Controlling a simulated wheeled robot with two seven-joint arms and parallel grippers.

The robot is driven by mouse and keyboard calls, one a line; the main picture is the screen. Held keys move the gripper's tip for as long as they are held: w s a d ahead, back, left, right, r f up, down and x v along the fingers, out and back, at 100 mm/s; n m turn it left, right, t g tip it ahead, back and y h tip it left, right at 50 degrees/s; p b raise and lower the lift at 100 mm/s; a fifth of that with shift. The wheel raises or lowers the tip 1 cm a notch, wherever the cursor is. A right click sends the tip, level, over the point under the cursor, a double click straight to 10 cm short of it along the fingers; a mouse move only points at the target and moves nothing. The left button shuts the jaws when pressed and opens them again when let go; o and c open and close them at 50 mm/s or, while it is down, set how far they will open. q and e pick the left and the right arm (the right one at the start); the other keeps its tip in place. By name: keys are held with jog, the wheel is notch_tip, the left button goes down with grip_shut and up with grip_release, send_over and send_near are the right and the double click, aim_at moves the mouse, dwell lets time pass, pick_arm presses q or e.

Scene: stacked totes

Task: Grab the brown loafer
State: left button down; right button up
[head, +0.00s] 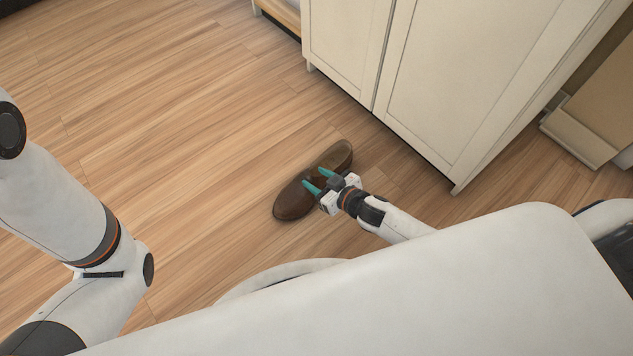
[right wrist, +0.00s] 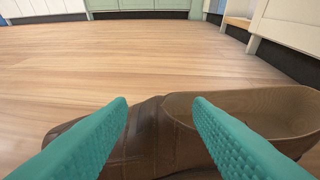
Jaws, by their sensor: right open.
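The brown loafer (head: 296,201) lies on the wooden floor in the head view, in front of the white cabinet. In the right wrist view the loafer (right wrist: 150,135) fills the lower part, its toe to the left and its opening to the right. My right gripper (head: 313,180) is open, with its two teal fingers over the middle of the shoe. In the right wrist view the fingers (right wrist: 160,103) stand apart with the shoe below and between them. I cannot tell whether they touch it. My left gripper is out of view; only the left arm shows.
A white cabinet (head: 425,80) on short legs stands behind and right of the shoe. A tan box-like piece (head: 600,110) is at the far right. The wooden floor (head: 170,100) to the left is clear.

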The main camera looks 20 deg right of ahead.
aim_at(312, 175)
jog(key=b+x, duration=0.4)
jog(key=shift+d+f, duration=0.2)
jog(key=shift+f, duration=0.05)
jog(key=shift+w+a+f, duration=0.1)
jog(key=shift+w+a, duration=0.15)
jog(key=shift+w, duration=0.35)
jog(key=shift+c, duration=0.4)
grip_shut()
